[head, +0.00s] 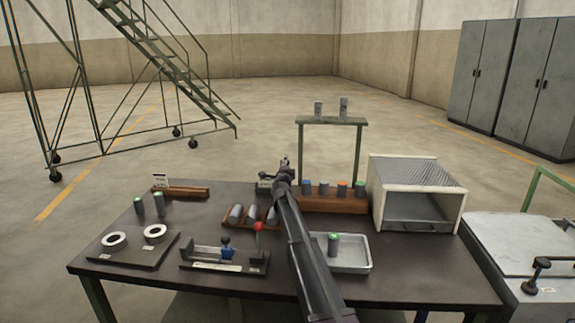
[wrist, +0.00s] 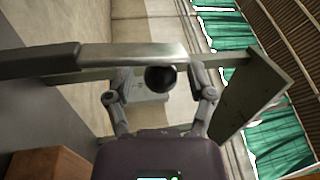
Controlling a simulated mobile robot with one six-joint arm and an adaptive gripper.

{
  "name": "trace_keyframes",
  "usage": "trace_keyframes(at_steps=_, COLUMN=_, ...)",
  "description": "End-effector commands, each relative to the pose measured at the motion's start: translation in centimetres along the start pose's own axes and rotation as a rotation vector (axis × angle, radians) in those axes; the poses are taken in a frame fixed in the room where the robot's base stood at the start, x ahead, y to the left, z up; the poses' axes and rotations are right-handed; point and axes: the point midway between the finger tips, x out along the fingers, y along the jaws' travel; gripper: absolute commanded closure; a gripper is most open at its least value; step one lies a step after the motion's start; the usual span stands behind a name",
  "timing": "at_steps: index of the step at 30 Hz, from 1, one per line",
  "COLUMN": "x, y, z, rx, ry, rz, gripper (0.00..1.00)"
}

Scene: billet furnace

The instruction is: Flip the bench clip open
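My gripper (head: 285,166) is raised over the back middle of the dark bench, with its arm reaching away from me. In the wrist view my gripper (wrist: 160,97) is open, its two fingers wide apart. A black ball knob (wrist: 160,79) shows between the fingers, with gaps on both sides; its depth is unclear. A small white-labelled item (head: 264,182) sits just behind my gripper and is partly hidden. A fixture with a blue part (head: 226,246) and a red ball (head: 258,226) stands at the bench front. I cannot tell which is the bench clip.
A tray (head: 366,262) with a green-topped billet stands right of my arm. A brown rack (head: 345,204) holds several billets. An open furnace box (head: 416,170) stands at the right. Two white rings (head: 155,231) (head: 114,240) lie on a left plate. A green stand (head: 331,121) rises behind.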

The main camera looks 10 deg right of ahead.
Motion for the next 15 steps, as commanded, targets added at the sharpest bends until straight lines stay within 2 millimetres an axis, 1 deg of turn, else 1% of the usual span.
trace_keyframes(at_steps=10, x=-0.05, y=-0.03, z=0.05, rx=-0.005, ry=-0.002, rz=0.000, gripper=0.27)
trace_keyframes(at_steps=15, x=-0.03, y=-0.17, z=0.20, rx=-0.040, ry=-0.009, rz=-0.001, gripper=0.27)
